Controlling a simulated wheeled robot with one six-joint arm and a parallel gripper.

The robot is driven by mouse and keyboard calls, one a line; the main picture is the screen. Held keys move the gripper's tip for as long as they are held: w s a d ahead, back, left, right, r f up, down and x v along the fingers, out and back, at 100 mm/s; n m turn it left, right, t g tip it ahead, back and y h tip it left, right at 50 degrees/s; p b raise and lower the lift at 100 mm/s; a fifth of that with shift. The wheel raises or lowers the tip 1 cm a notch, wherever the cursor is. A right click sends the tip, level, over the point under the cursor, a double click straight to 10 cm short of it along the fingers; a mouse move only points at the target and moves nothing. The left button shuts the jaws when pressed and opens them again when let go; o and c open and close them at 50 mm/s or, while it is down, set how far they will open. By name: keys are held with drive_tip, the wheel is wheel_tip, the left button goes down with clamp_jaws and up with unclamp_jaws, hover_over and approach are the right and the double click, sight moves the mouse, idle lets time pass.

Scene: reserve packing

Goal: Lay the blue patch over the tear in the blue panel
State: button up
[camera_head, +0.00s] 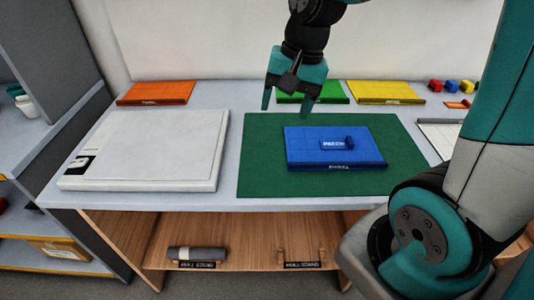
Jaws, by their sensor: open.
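The blue panel (305,153) lies flat on the green mat (262,178). The small blue patch (335,144), with pale lettering and a dark knob at its right end, lies on top of the panel near its middle. No tear shows on the panel's visible surface; whether it lies under the patch I cannot tell. My gripper (286,110) points down with its fingers apart and nothing between them. It is in the air, above and left of the patch in the picture, apart from the panel.
Orange (156,93), green (325,98) and yellow (385,92) panels lie along the back. A large white slab (140,150) fills the left. Small colored blocks (452,86) sit at back right. A grey roll (197,253) lies on the shelf below. My arm hides the right front.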

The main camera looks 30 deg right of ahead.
drive_tip(key=s+a+r+n+g+y, duration=0.1)
drive_tip(key=s+a+r+n+y, duration=0.1)
drive_tip(key=s+a+n, duration=1.1)
drive_tip(key=shift+s+r+n, duration=0.35)
drive_tip(key=shift+r+n, duration=0.3)
drive_tip(key=shift+n, duration=0.05)
drive_tip(key=shift+a, duration=0.1)
